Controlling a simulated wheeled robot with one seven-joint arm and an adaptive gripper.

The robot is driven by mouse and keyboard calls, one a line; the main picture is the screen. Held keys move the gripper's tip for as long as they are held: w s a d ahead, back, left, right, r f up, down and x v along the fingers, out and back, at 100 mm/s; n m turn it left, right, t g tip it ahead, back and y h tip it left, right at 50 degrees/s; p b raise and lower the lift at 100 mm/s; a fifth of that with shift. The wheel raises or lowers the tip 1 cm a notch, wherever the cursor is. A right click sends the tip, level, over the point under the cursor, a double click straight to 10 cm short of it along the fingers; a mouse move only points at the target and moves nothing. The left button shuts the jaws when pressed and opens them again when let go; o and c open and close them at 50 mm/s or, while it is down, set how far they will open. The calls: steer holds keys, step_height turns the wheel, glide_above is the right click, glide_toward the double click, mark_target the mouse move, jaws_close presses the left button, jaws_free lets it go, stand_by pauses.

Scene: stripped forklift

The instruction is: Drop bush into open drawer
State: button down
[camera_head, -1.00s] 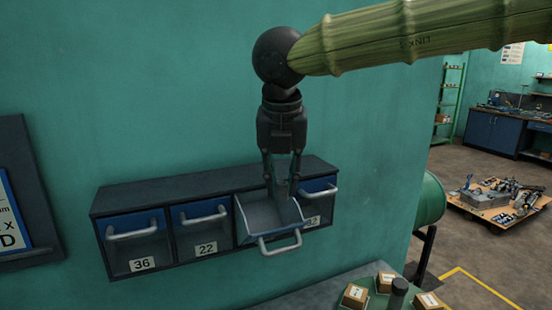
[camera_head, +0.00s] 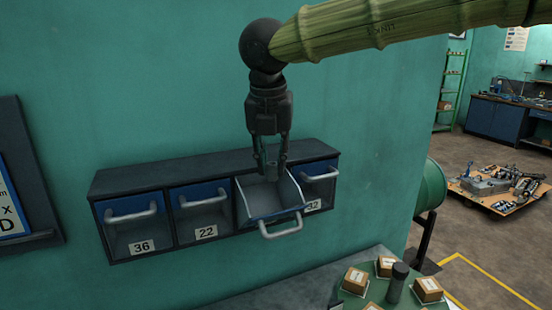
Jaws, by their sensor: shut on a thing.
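The open drawer (camera_head: 250,208) is pulled out from the wall-mounted drawer unit, third from the left, with its grey inside facing up. My gripper (camera_head: 271,172) points down over this drawer, its fingertips in front of the drawer's back part. It is shut on a small grey piece, the bush (camera_head: 271,156), which shows between the fingers. The bush is dark and small, so its shape is hard to make out. I cannot tell exactly how high it is above the drawer floor.
Shut drawers 36 (camera_head: 131,225) and 22 (camera_head: 201,213) are to the left. A partly hidden shut drawer (camera_head: 318,183) is to the right. A round green tray (camera_head: 372,296) with several small boxes and a dark cylinder (camera_head: 397,281) stands below right.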

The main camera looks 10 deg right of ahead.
steer(key=c, duration=1.2)
jaws_free()
steer(key=shift+o, duration=0.2)
steer(key=v, duration=1.2)
steer(key=shift+s+f, duration=0.1)
